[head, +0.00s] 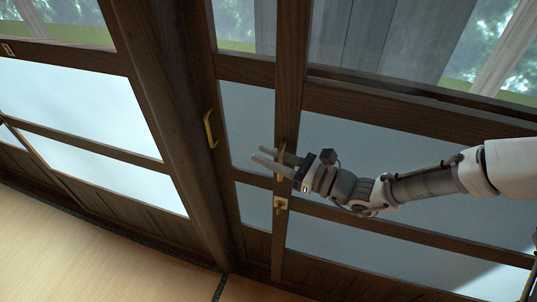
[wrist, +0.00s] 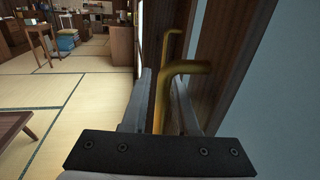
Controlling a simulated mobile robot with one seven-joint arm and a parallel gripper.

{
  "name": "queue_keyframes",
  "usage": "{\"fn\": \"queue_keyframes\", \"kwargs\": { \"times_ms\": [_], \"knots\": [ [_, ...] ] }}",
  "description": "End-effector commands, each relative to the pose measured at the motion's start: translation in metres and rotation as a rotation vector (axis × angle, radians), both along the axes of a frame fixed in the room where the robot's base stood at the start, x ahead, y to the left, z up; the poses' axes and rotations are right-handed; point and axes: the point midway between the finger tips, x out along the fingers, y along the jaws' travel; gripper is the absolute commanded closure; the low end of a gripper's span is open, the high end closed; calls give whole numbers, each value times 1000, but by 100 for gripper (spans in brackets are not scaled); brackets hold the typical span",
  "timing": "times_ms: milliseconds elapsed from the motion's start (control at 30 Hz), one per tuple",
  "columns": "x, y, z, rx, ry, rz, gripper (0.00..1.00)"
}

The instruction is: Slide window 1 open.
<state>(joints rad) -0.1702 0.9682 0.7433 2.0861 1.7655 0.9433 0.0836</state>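Sliding windows with dark wood frames and pale panes fill the head view. A vertical brass handle (head: 282,158) sits on a wood stile, with a small brass-coloured plate (head: 281,204) below it; its marking is too small to read. My gripper (head: 259,155) is at this handle, its two fingers apart. In the wrist view the bent brass handle (wrist: 164,95) stands between the fingers of my gripper (wrist: 166,100), with a gap visible beside it. I cannot tell if a finger touches it. The handle's lower part is hidden.
Tatami floor (head: 90,250) lies below. The wrist view shows a low wooden table (wrist: 14,128), a stool (wrist: 42,40) and clear tatami.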

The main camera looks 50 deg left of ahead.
Motion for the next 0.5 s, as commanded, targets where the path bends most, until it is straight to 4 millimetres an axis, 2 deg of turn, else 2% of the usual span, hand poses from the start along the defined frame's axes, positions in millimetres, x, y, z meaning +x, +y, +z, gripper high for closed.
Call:
{"fn": "queue_keyframes", "kwargs": {
  "times_ms": [367, 500],
  "knots": [
    [2, 0, 0, 0, -1, -3, 73],
    [6, -9, 0, 0, -1, -6, 73]
  ]
}}
